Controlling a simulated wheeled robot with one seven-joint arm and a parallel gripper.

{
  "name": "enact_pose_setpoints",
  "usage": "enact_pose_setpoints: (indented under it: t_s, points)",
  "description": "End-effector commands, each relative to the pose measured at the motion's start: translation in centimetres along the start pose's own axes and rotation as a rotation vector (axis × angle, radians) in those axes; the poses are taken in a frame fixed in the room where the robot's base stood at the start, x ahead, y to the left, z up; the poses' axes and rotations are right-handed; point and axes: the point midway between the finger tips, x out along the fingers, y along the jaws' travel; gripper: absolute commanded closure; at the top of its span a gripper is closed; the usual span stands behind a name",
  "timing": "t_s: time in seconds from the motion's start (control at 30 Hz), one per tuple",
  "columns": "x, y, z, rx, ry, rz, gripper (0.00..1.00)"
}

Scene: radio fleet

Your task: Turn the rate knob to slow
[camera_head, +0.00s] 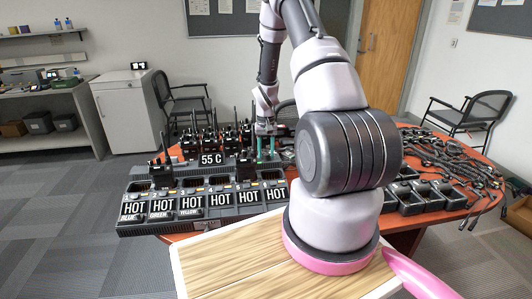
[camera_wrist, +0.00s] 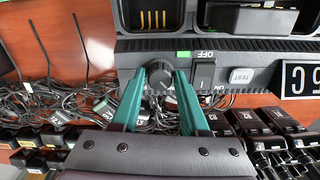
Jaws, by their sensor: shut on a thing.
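The rate knob (camera_wrist: 160,82) is a round dark knob on the front panel of the grey charger in the wrist view, left of the OFF switch (camera_wrist: 204,74). My gripper (camera_wrist: 161,74) has its green fingers on both sides of the knob and is shut on it. In the head view my gripper (camera_head: 265,149) is at the charger with the 55 C display (camera_head: 211,159). The knob is too small to make out there. No slow marking or pointer is legible; a green mark (camera_wrist: 183,54) shows above the knob.
A TEST button (camera_wrist: 242,75) sits right of the switch. A charger with HOT labels (camera_head: 192,205) stands in front. Several radios (camera_head: 200,138) stand in chargers. Tangled cables (camera_head: 445,155) and empty cradles (camera_head: 430,197) cover the table's right side.

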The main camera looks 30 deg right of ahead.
Motion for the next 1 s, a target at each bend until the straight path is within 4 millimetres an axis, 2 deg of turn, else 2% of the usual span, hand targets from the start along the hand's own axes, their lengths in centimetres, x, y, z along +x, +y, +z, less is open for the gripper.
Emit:
enact_pose_setpoints:
  t_s: [0.3,0.83,0.87,0.9,1.0]
  points:
    - [-0.05,0.0,-0.1,-0.11,0.002,0.0,1.0]
    - [-0.05,0.0,-0.11,-0.13,0.003,0.0,1.0]
    - [-0.05,0.0,-0.11,-0.129,0.003,0.0,0.44]
    - [-0.05,0.0,-0.1,-0.129,0.003,0.0,0.29]
    - [-0.03,0.0,-0.07,-0.129,0.002,0.0,0.26]
